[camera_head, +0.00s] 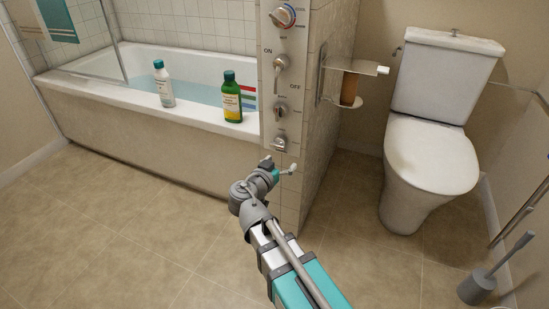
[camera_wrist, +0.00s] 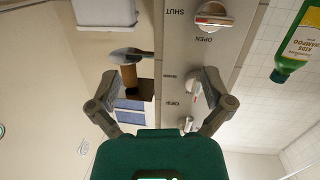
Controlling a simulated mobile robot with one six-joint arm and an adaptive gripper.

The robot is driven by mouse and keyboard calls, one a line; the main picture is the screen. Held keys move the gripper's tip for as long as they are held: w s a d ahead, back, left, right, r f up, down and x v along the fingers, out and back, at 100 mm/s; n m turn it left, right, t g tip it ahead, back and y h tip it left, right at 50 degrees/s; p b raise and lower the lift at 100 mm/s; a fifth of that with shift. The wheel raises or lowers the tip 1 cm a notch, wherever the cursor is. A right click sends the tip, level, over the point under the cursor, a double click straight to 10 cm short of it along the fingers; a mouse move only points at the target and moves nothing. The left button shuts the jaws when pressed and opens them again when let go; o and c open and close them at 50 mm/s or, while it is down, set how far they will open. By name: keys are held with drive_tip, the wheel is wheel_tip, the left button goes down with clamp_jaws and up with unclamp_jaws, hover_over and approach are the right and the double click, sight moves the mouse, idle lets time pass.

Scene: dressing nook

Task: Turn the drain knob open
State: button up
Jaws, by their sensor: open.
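The drain knob (camera_wrist: 214,17) is a pale round knob with a reddish bar across it, beside the words SHUT and OPEN on a grey panel (camera_wrist: 230,48). It shows near the top of the wrist view, where the lettering is upside down. In the head view, the lowest knob (camera_head: 279,143) on the panel appears to be the same one. My gripper (camera_wrist: 160,88) is open and empty, its fingers well apart. In the head view my gripper (camera_head: 279,170) is just below that knob. It appears apart from the knob, though the depth gap is hard to judge.
Above it on the panel are a small knob (camera_head: 280,109), an ON/OFF lever (camera_head: 280,63) and a temperature dial (camera_head: 283,16). A paper holder (camera_head: 362,66) juts out right of the panel. A green bottle (camera_head: 231,100) and white bottle (camera_head: 164,86) stand on the tub rim. A toilet (camera_head: 432,150) is right.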

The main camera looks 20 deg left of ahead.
drive_tip(key=t+y+b, duration=0.1)
drive_tip(key=y+b, duration=0.1)
drive_tip(key=b, duration=0.1)
approach(276, 147)
drive_tip(key=s+d, duration=0.1)
drive_tip(key=s, duration=0.1)
drive_tip(key=shift+s+a+f+n+t, duration=0.25)
drive_tip(key=shift+s+a+n+t, duration=0.2)
drive_tip(key=shift+a, duration=0.15)
drive_tip(key=shift+w, duration=0.1)
drive_tip(key=w, duration=0.9)
drive_tip(key=w+d, duration=0.1)
drive_tip(key=w, duration=0.3)
drive_tip(key=shift+w+d, duration=0.1)
drive_tip(key=shift+w, duration=0.25)
